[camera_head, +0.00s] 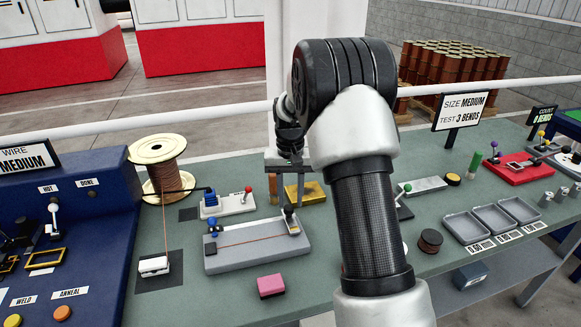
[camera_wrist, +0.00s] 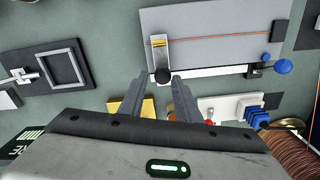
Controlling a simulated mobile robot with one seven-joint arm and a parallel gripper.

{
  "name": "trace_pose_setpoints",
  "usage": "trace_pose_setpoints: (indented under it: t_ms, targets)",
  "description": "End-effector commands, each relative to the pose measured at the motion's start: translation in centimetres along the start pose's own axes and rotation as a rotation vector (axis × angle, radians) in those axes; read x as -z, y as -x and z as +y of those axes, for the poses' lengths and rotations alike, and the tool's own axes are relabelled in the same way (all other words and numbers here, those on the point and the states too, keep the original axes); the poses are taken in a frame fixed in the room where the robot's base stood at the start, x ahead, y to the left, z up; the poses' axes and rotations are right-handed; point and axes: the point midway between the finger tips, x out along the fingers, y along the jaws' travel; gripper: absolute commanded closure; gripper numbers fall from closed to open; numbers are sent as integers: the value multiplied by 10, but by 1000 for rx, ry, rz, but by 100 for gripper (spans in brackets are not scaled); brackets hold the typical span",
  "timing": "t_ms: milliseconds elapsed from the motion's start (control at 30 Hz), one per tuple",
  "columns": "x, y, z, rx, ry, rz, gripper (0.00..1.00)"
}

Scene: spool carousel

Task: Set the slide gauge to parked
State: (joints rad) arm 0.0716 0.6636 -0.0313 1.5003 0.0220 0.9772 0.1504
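The slide gauge appears to be the long grey board (camera_head: 255,252) with a copper wire along it, near the middle of the bench. Its slider (camera_head: 292,222) with a black knob stands at the right end in the head view. A blue knob and clamp sit at the left end. In the wrist view the board (camera_wrist: 215,30) is at the top, and the slider (camera_wrist: 161,52) has a yellow mark. My gripper (camera_head: 287,176) is above and behind the slider. In the wrist view my gripper (camera_wrist: 157,78) is open, with the black knob (camera_wrist: 163,76) showing between its fingertips; contact cannot be told.
A white fixture (camera_head: 230,205) with blue and red knobs and a yellow block (camera_head: 305,193) lie behind the board. A wire spool (camera_head: 158,165) stands left. A pink block (camera_head: 271,286) lies in front. Grey trays (camera_head: 466,228) are at right.

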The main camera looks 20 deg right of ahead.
Motion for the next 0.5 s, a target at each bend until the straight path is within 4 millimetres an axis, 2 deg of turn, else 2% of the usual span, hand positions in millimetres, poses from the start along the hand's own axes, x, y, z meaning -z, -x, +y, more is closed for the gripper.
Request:
trace_pose_setpoints:
  t_ms: [33,300,500]
  targets:
    - [1,14,0,1,0,5,70]
    - [1,82,0,1,0,5,70]
    - [1,122,0,0,0,3,70]
